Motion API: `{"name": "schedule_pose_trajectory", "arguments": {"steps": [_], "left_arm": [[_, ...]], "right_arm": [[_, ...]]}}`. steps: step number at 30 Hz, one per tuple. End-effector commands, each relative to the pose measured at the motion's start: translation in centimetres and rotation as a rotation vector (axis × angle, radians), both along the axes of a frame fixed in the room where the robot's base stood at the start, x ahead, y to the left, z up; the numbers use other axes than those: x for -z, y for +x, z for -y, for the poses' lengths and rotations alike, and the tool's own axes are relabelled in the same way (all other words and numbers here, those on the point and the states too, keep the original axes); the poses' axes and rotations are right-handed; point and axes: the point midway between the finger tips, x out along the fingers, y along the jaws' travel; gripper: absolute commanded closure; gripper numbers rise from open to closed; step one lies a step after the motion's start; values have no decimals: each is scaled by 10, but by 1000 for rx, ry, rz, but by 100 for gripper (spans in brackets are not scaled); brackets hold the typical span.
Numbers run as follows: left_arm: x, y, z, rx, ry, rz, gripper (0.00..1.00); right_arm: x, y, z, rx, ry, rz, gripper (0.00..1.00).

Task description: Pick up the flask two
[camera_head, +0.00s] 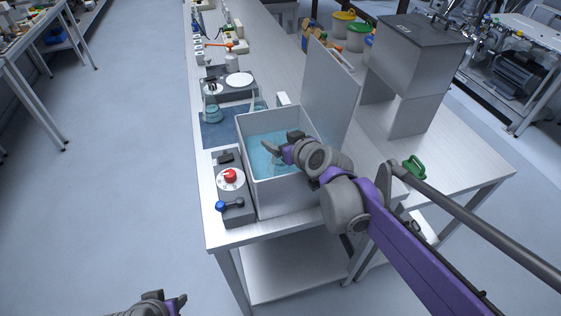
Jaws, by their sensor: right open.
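A glass flask (212,110) with blue liquid stands on the blue mat left of the white tank. A second flask (258,105) shows partly behind the tank's far wall. I cannot tell which is flask two. The white open tank (285,198) holds blue liquid. My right gripper (277,143) is open over the tank, its fingers pointing left above the liquid. A faint glassy shape (274,168) lies just below the fingers, too unclear to name. My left gripper (166,302) is low at the bottom edge, away from the bench, mostly cut off.
A control box (233,190) with a red knob and a blue handle stands left of the tank. A grey upright panel (328,92) and a large hopper box (418,55) stand to the right. A green-handled item (414,168) lies on the right bench. The left floor is clear.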

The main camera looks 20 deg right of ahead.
Motion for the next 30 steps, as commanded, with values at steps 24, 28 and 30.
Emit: {"name": "schedule_pose_trajectory", "arguments": {"steps": [24,28,30], "left_arm": [[0,0,0,0,0,0,50],[0,0,0,0,0,0,50],[0,0,0,0,0,0,50]], "right_arm": [[0,0,0,0,-1,0,100],[0,0,0,0,-1,0,100],[0,0,0,0,-1,0,100]]}}
